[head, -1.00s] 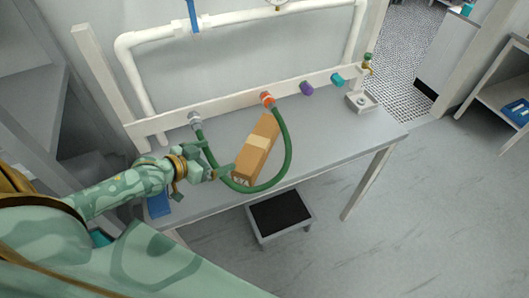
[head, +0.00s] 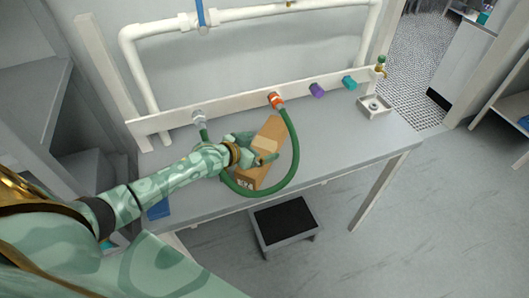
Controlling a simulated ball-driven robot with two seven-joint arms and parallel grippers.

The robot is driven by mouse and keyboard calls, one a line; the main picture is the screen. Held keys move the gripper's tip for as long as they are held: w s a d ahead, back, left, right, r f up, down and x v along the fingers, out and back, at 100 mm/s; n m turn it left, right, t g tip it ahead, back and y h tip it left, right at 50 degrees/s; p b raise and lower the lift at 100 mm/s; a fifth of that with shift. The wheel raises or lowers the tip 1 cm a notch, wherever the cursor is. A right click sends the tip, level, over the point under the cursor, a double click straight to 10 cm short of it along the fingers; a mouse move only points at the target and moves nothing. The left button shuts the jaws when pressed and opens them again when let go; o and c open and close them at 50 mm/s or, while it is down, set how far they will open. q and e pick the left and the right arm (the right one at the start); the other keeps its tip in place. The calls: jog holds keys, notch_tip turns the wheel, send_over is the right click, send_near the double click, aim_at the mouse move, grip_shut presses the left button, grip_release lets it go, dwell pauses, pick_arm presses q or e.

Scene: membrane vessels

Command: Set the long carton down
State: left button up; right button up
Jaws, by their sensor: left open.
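The long carton (head: 270,132) is a brown box with a paler tape band. It appears to lie on the grey bench (head: 330,140), inside the loop of a green hose (head: 294,160). My left gripper (head: 258,150) is open at the carton's left side and middle, with one finger showing over the carton's top. The gripper hides part of the carton's left side. I cannot tell whether the fingers touch it. My right gripper is not in view.
The hose runs from a grey fitting (head: 199,117) to an orange one (head: 276,100) on the back rail. Purple (head: 316,90) and teal (head: 349,83) fittings are further right. A small basin (head: 374,106) stands at the right end. A step stool (head: 284,222) is in front. The bench right of the hose is clear.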

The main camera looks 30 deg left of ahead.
pick_arm(q)
jog(key=shift+w+d+f, duration=0.1)
jog(key=shift+w+f, duration=0.1)
jog(key=shift+w, duration=0.15)
jog(key=shift+s, duration=0.1)
jog(key=shift+c, duration=1.2)
jog(key=c, duration=1.1)
